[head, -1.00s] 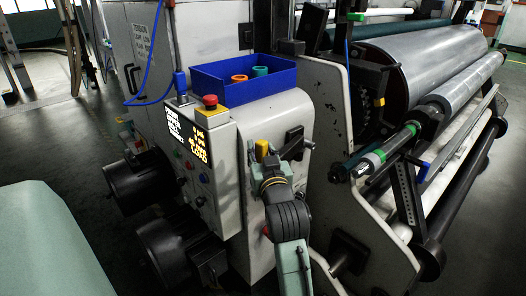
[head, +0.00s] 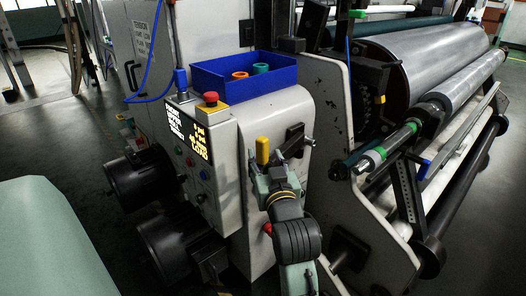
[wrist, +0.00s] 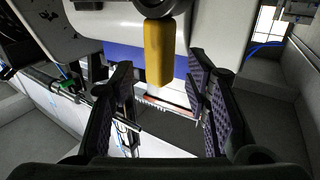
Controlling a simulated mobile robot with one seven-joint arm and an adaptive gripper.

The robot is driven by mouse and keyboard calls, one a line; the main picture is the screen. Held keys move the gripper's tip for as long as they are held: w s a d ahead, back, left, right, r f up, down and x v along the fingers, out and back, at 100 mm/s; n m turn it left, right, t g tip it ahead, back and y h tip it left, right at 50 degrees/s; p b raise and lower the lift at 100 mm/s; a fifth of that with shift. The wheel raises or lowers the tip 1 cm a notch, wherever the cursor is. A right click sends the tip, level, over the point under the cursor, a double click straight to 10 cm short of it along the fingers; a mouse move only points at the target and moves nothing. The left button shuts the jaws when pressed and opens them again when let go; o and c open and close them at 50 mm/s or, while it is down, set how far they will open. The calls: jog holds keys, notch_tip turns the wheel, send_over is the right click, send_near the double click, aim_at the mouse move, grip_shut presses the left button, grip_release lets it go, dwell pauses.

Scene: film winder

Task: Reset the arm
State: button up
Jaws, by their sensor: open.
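My gripper (wrist: 160,64) is open in the wrist view, with its two dark, purple-padded fingers spread apart. A yellow handle (wrist: 160,52) on a dark round mount appears between the fingertips, with visible gaps on both sides. The yellow handle also shows upright at the front of the grey machine in the head view (head: 262,150). My arm (head: 290,230) rises from the bottom of the head view to just below and right of the handle.
A blue bin (head: 230,82) with orange and teal rings sits on the machine. A control panel (head: 190,150) with a red button is left of my arm. Dark motors (head: 142,178) jut out at lower left. A large film roll (head: 435,60) and rollers stand at right.

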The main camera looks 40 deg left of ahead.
jog(key=shift+v, duration=1.3)
